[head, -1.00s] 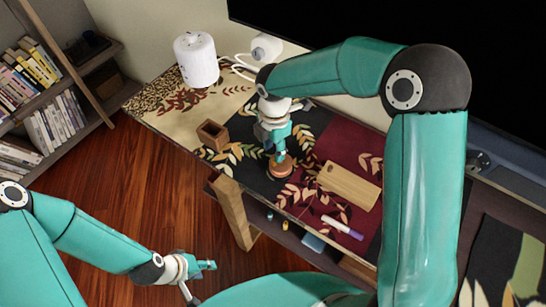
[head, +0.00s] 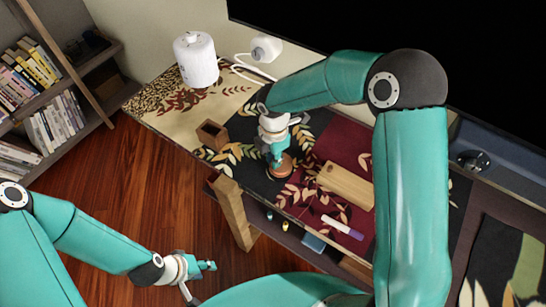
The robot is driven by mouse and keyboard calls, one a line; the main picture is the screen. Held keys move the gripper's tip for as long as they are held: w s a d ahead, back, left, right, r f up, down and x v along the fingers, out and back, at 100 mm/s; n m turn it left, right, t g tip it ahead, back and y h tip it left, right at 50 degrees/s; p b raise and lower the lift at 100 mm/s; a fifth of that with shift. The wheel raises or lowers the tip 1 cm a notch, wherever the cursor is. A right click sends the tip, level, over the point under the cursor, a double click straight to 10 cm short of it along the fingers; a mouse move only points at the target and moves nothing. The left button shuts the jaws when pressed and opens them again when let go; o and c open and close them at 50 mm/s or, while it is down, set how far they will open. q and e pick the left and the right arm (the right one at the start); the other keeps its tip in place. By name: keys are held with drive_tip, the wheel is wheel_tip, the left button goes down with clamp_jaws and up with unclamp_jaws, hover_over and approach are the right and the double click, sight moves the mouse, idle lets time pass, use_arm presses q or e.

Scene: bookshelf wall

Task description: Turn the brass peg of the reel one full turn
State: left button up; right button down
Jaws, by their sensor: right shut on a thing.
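The reel (head: 283,172) is a small round orange-brown disc on the dark patterned cloth, near the front edge of the table. My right gripper (head: 277,160) comes down over it from above and is shut at its top. The brass peg is hidden by the fingers, which close on something at that spot. My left gripper (head: 205,266) hangs low over the wooden floor at the bottom, well away from the table. Its fingers are too small to tell whether they are apart.
A small open wooden box (head: 212,135) stands left of the reel. A wooden board (head: 346,186) and a purple-white marker (head: 343,228) lie to the right. A white canister (head: 196,60) stands at the back left. Bookshelves (head: 50,100) stand at the far left.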

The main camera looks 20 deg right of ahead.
drive_tip(key=shift+a, duration=0.15)
drive_tip(key=shift+w+m+b, duration=0.1)
drive_tip(key=shift+m+b, duration=0.2)
drive_tip(key=shift+m, duration=0.3)
